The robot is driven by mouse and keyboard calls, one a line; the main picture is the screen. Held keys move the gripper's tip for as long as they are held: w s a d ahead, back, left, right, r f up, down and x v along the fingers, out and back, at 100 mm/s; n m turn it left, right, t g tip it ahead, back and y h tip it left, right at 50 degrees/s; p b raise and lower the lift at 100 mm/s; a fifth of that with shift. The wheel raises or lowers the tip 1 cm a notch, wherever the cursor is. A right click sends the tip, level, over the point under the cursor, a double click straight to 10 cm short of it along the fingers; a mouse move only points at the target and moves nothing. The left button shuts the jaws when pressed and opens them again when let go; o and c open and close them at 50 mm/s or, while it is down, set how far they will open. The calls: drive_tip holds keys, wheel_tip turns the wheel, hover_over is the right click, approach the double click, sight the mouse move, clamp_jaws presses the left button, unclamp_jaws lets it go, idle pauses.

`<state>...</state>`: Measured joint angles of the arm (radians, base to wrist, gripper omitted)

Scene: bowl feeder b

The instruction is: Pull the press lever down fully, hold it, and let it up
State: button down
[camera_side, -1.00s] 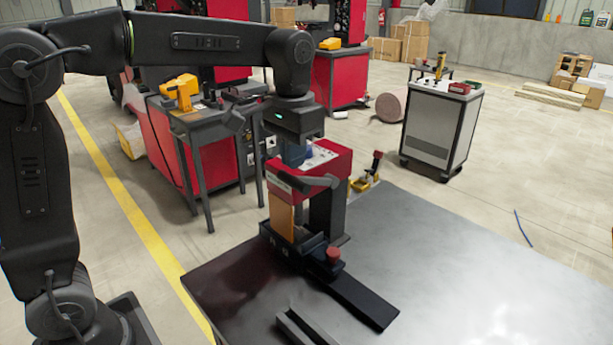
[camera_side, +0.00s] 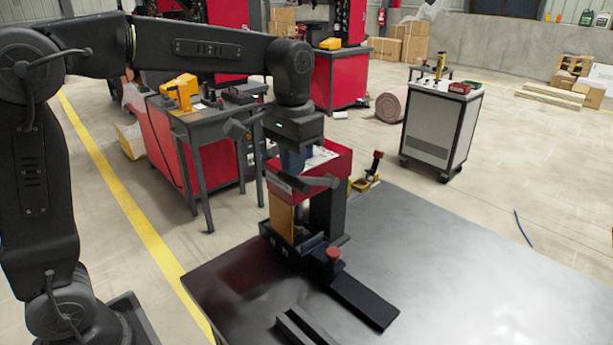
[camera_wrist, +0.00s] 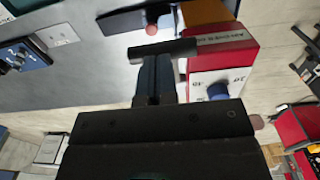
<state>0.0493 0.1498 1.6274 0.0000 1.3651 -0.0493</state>
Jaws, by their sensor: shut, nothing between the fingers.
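The press stands on the metal table, with a red head (camera_side: 327,163) on a dark column. Its dark lever (camera_side: 312,186) runs across the front of the head in the side view. In the wrist view the lever (camera_wrist: 165,50) is a dark bar extending left from the red head (camera_wrist: 225,45). My gripper (camera_side: 292,165) points down at the head's front left, by the lever. In the wrist view my gripper's fingers (camera_wrist: 153,65) are together, empty, with their tips against or just above the bar. Exact contact is hard to tell.
An orange block (camera_side: 281,217) stands below the press head. A red button (camera_side: 333,254) is on the base in front. A dark strip (camera_side: 363,301) and a dark channel (camera_side: 304,327) lie on the table (camera_side: 450,270). The table's right part is clear.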

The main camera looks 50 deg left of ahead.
wheel_tip(320, 180, down, 9)
drive_tip(key=shift+s+f, duration=0.2)
drive_tip(key=shift+s, duration=0.1)
idle(1.4)
drive_tip(key=shift+f, duration=0.1)
drive_tip(key=shift+w+r, duration=0.2)
drive_tip(key=shift+r, duration=3.1)
drive_tip(key=shift+w+r, duration=0.15)
drive_tip(key=shift+r, duration=3.15)
drive_tip(key=s+a+f+t, duration=0.1)
drive_tip(key=s+f+t, duration=0.1)
drive_tip(key=s, duration=0.7)
drive_tip(key=s+a+f+t, duration=0.1)
drive_tip(key=s+f+t, duration=0.2)
drive_tip(key=s, duration=0.7)
drive_tip(key=shift+f+t, duration=0.3)
drive_tip(key=shift+f, duration=0.5)
